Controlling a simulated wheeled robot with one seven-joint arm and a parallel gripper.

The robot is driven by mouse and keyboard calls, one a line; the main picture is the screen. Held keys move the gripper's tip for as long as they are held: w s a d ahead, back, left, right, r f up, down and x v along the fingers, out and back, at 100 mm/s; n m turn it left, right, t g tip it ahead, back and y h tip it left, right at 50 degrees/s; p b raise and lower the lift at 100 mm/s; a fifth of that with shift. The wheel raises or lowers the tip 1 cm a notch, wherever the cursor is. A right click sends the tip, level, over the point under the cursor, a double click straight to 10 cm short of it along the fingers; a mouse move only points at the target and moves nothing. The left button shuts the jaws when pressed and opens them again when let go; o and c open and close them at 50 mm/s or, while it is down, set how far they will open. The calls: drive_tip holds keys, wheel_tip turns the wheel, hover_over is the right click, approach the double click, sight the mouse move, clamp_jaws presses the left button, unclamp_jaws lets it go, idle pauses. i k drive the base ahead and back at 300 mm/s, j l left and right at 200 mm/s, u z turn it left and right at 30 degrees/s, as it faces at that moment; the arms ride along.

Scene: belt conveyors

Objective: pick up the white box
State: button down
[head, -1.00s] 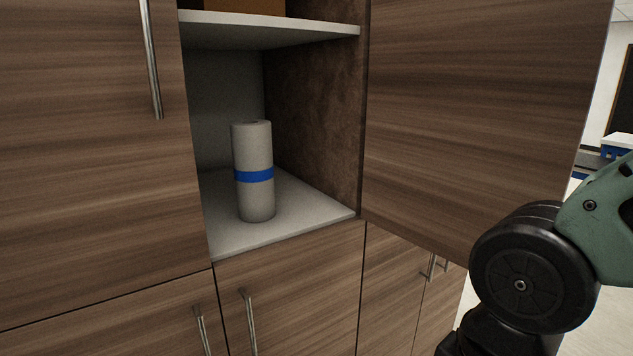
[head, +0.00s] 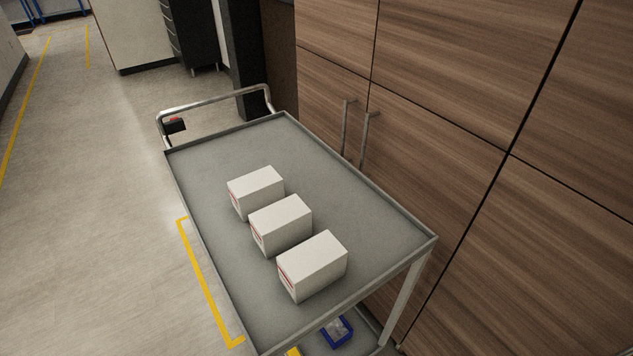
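Three white boxes with red marks on their left ends stand in a slanted row on the top of a grey cart (head: 385,215). The far white box (head: 257,192) is near the middle of the cart top. The middle white box (head: 281,225) is just in front of it. The near white box (head: 313,266) is closest to the cart's near end. Nothing lies on top of them. My gripper is not in view.
Wooden cabinets (head: 460,200) with metal handles stand close along the cart's right side. The cart has a rail handle (head: 215,98) at its far end and a blue bin (head: 337,331) below. Open floor (head: 100,230) with yellow lines lies to the left.

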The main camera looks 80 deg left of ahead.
sight(252, 192)
drive_tip(key=u, duration=2.75)
drive_tip(key=i+l+u, duration=0.2)
drive_tip(key=u, duration=0.15)
drive_tip(key=i+l+u, duration=0.15)
drive_tip(key=l+u, duration=0.15)
